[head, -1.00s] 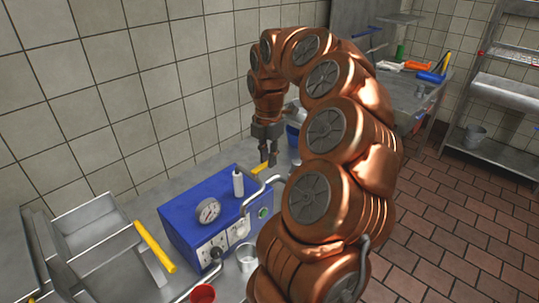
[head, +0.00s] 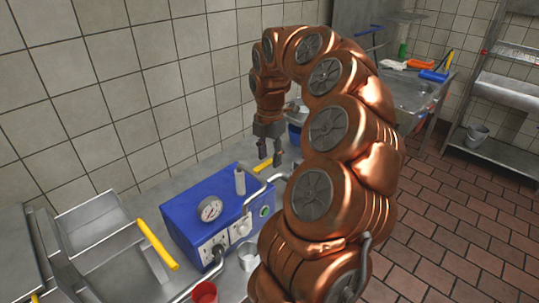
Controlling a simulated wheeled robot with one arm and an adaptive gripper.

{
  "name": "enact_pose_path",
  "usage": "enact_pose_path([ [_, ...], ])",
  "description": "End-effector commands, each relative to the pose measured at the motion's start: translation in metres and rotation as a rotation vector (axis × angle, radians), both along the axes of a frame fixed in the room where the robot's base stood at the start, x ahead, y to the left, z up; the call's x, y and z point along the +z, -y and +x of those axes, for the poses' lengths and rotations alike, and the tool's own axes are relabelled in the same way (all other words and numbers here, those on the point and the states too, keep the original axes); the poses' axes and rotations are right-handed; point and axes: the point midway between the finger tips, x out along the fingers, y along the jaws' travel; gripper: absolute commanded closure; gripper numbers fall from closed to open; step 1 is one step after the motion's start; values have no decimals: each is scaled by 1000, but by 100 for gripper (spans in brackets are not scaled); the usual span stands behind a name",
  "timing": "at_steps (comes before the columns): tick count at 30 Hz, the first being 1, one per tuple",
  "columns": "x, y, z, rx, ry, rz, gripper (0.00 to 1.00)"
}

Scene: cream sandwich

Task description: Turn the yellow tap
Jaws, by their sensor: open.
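My gripper (head: 270,156) points down with its dark fingers apart and nothing visible between them. A small yellow piece (head: 263,166), perhaps the yellow tap's handle, shows just below the fingertips, behind the blue machine. It is partly hidden, and I cannot tell whether the fingers touch it. A long yellow handle (head: 157,245) slants over the metal tray unit at the left, well away from my gripper.
The blue machine (head: 185,208) has a gauge (head: 210,209), a white cylinder (head: 240,182) and bent metal pipes. A red cup (head: 204,292) and a metal cup (head: 248,257) stand in front. The tiled wall (head: 150,95) is close behind. My arm hides the counter's right part.

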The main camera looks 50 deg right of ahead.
Motion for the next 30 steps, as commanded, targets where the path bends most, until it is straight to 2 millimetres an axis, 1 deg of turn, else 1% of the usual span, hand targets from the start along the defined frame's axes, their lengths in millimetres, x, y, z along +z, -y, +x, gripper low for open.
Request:
enact_pose_path([
  [5, 2, 0, 0, -1, 0, -1, 56],
  [8, 10, 1, 1, -2, 2, -2, 56],
  [24, 85, 1, 1, -2, 3, -3, 56],
  [30, 106, 1, 1, -2, 2, -3, 56],
])
